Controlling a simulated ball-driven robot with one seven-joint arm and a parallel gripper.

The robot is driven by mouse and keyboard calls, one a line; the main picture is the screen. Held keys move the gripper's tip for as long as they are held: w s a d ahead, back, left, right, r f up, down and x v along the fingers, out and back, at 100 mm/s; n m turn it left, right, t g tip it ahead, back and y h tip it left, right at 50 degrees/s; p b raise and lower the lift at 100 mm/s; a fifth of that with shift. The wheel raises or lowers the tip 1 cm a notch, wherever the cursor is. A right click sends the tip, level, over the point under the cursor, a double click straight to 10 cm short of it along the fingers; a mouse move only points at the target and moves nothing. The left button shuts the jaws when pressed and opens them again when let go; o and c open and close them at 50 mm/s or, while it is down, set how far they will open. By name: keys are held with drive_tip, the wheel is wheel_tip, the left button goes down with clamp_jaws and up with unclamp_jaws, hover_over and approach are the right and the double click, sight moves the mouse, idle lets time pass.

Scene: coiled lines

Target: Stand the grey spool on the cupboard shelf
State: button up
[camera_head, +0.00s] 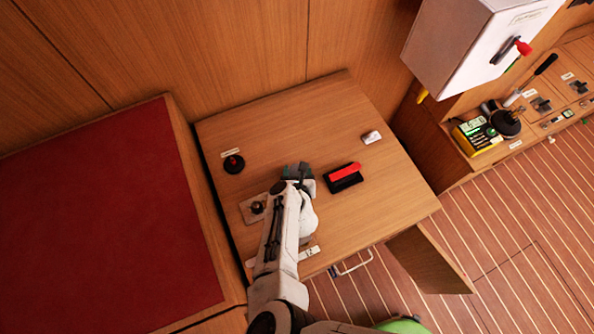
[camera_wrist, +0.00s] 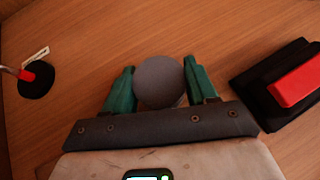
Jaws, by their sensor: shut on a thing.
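In the wrist view, a grey round-ended spool (camera_wrist: 160,79) sits between the two green fingers of my gripper (camera_wrist: 160,88), which press on it from both sides. Only its round end and a bit of its side show. In the head view my gripper (camera_head: 299,174) is over the middle of the wooden top; the spool is mostly hidden there. Below the top, a wooden door (camera_head: 430,262) stands out at the lower right, beside a metal handle (camera_head: 352,263). I see no shelf inside a cupboard.
To the right of my gripper lies a black block with a red bar (camera_head: 344,176). A black round base with a red tip (camera_head: 233,163) is at left, a small white item (camera_head: 371,137) at back right. A white wall box (camera_head: 470,45) overhangs at upper right.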

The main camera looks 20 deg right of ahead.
drive_tip(key=shift+f, duration=0.15)
drive_tip(key=o, duration=1.2)
